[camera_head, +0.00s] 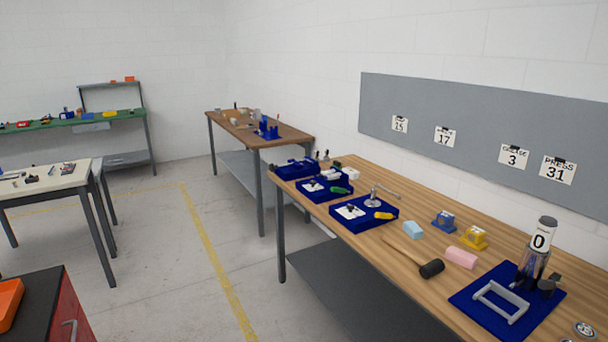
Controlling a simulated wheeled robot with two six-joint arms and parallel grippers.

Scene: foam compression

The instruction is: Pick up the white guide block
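A small white block (350,173) lies on the wooden workbench (450,210), behind the blue trays at the bench's far end. It is too small to tell for certain that it is the guide block. A light grey open frame (500,302) lies on a dark blue mat (470,300) at the near right. Neither of my grippers shows in the head view.
Blue trays (345,222) with small parts line the bench's left edge. A black-headed mallet (431,268), a pink block (461,258), a light blue block (413,230) and a press-like device (532,268) stand nearer. Floor (200,235) left of the bench is clear.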

